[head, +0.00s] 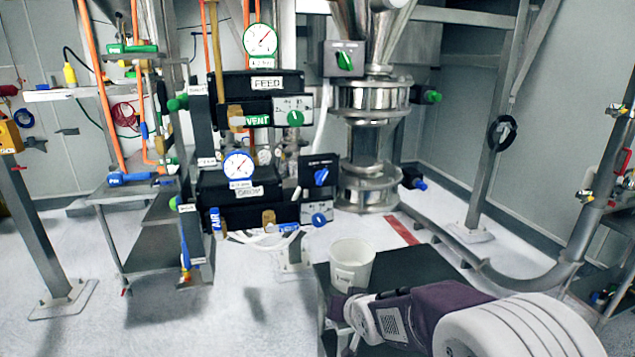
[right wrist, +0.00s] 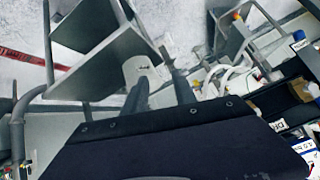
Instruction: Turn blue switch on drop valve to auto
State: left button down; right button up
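A blue switch (head: 321,176) sits on a small black box right of the lower valve unit, beside the lower steel flange. Its label is too small to read. A second blue knob (head: 319,219) is on a white panel just below. The lower valve unit (head: 249,213) has a label that looks like "DROP" and a blue-rimmed gauge (head: 238,166). My right gripper (head: 338,318) is low in front of the valves, below the blue switch and touching neither knob. In the right wrist view, its two grey fingers (right wrist: 160,88) are apart with nothing between them. My left gripper is out of view.
A white cup (head: 352,263) stands on a dark table (head: 400,268) near my right gripper. The upper unit (head: 262,97) is labelled FEED and has green knobs. A steel column (head: 368,145) stands behind. A curved rail (head: 540,275) is at the right. Open floor lies front left.

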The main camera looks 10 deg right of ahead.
jog(key=w+r+m+t+p, duration=0.1)
jog(key=w+r+t+p, duration=0.15)
jog(key=w+r, duration=0.55)
jog(key=m+t+p, duration=0.1)
jog(key=t+p, duration=0.1)
jog(key=t, duration=0.4)
send_near(325, 177)
jog(key=shift+y, duration=0.3)
jog(key=w+p, duration=0.4)
jog(key=w, duration=0.4)
jog(key=shift+w+r, duration=0.15)
jog(key=shift+w, duration=0.05)
jog(key=shift+w+p, duration=0.2)
jog(key=shift+p, duration=0.1)
jog(key=shift+s+a, duration=0.1)
jog(key=shift+s, duration=0.05)
jog(key=shift+c, duration=0.6)
grip_shut()
